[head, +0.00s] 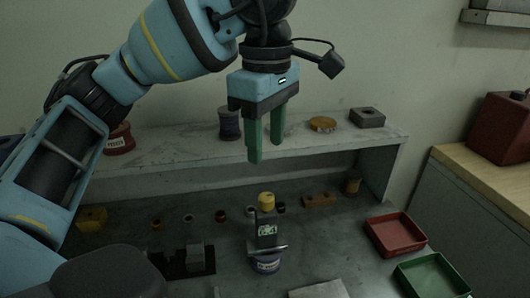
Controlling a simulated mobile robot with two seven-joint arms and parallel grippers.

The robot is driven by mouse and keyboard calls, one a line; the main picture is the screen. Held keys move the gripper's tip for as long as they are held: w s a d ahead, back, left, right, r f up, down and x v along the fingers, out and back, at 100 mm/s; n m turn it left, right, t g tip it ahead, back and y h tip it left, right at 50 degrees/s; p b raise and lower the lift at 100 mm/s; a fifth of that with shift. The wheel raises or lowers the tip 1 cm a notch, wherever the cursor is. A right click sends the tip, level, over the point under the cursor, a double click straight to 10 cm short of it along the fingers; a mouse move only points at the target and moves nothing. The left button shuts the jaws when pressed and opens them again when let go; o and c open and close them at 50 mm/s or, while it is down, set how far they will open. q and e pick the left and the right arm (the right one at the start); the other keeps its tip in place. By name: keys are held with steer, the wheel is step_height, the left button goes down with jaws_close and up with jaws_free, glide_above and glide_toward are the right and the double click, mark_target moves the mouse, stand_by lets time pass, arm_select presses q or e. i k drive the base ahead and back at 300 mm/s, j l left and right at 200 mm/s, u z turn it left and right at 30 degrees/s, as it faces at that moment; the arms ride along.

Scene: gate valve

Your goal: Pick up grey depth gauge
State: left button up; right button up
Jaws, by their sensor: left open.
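The grey depth gauge (267,230) shows in the head view at the middle of the bench. It has a dark upright body with a small display and a light crossbar at its lower end. It stands upright at a round tin with a purple-blue label (265,265); whether it rests on the tin or stands just behind it I cannot tell. My left gripper (266,153), with green fingers, is open and empty, pointing down well above the gauge. My right gripper is not in view.
A yellow cylinder (266,200) shows just above the gauge, perhaps behind it. A raised shelf (180,152) holding several items runs along the back. Red (397,234) and green (432,275) trays lie right. A dark block fixture (190,262) stands left of the tin.

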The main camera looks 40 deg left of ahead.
mark_target(267, 240)
steer(key=k+l, duration=0.8)
steer(key=k, duration=0.05)
